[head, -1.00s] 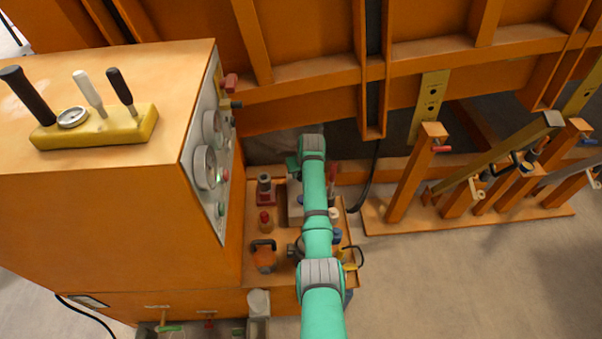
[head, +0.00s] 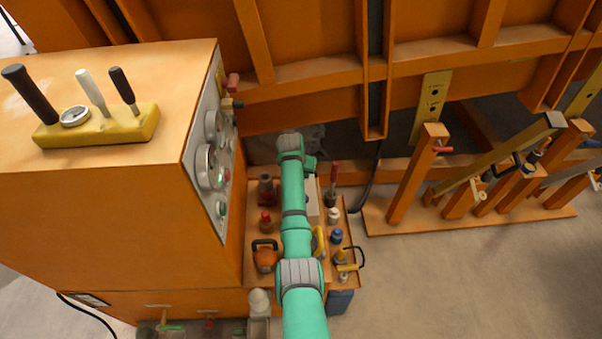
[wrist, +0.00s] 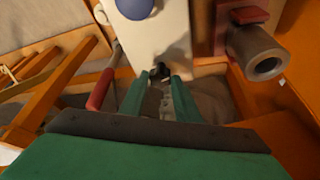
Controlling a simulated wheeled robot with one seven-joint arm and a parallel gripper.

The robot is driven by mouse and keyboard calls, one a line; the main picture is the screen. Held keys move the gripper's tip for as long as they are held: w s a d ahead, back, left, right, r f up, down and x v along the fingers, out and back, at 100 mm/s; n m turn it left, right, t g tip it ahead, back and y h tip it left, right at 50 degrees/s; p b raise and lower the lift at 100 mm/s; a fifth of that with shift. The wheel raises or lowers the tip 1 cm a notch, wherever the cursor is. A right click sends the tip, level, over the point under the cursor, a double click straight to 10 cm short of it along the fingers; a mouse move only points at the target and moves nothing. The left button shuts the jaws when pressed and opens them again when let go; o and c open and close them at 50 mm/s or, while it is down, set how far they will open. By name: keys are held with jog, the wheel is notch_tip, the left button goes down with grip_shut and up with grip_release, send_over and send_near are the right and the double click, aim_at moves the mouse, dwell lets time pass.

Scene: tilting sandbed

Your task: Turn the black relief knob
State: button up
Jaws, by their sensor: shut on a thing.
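In the wrist view the black knob (wrist: 158,73) is a small dark piece on the near end of a pale block (wrist: 160,35). My gripper (wrist: 164,84) has its two green fingers around it, shut on it from both sides. The fingertips hide part of the knob, so its exact turn angle cannot be told. In the head view my green arm reaches over the valve bench beside the orange cabinet. It covers the knob there, and only a strip of the pale block (head: 312,208) shows to its right.
A blue round cap (wrist: 135,6) sits on the pale block. A red-handled lever (wrist: 101,90) stands close at left, and a grey-mouthed red cylinder (wrist: 255,52) at right. The orange cabinet (head: 110,220) stands left of the arm; orange posts (head: 415,175) stand to the right.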

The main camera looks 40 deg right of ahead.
dwell(0.5)
jog(key=o, duration=1)
jog(key=v, duration=1)
jog(key=shift+a+r, duration=0.1)
jog(key=shift+r, duration=0.3)
